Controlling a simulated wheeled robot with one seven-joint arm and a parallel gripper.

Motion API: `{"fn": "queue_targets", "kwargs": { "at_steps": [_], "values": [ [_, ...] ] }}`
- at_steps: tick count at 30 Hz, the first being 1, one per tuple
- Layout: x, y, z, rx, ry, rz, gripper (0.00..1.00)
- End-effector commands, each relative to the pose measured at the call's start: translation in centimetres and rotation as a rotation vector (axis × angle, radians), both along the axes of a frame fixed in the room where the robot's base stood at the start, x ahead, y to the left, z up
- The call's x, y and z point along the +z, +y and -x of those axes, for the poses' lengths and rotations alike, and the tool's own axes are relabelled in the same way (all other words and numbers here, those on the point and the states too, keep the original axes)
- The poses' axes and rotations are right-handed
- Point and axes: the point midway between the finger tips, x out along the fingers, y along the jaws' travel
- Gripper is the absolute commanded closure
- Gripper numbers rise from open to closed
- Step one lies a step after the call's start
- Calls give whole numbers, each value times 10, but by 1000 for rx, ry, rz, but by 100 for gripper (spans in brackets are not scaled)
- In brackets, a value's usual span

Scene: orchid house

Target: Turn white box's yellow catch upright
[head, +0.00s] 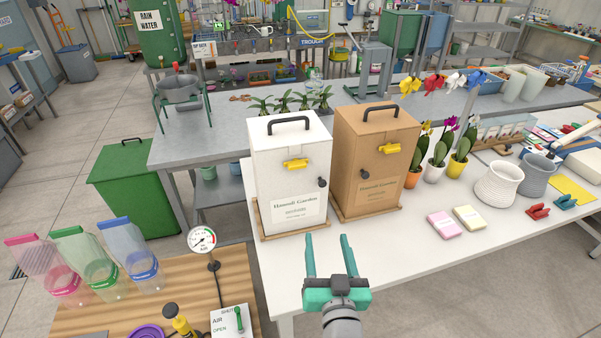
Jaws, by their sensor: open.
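The white box (290,181) stands upright on a wooden base on the white table, with a black handle on top and a printed label low on its front. Its yellow catch (296,164) lies roughly level across the upper front. A dark knob (322,182) sits at the front's right edge. My gripper (328,240) is teal, open and empty, in front of and below the white box, with its fingers pointing toward the boxes. It is apart from the catch.
A brown box (372,165) with its own yellow catch (386,148) stands close on the right. Potted orchids (436,160), white and grey woven pots (498,184), and pink and yellow blocks (444,225) are farther right. A pressure gauge (202,240) stands at left. The table front is clear.

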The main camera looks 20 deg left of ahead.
Motion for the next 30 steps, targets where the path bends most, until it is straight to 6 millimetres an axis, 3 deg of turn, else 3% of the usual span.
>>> {"fn": "queue_targets", "kwargs": {
  "at_steps": [1,6,12,20,30],
  "values": [
    [21,7,-8,32,-25,10,44],
    [68,26,-21,125,-69,51,44],
    [99,38,-24,187,-101,89,44],
    [106,49,-35,205,-106,100,44],
    [106,82,-84,205,-106,98,44]
  ]
}}
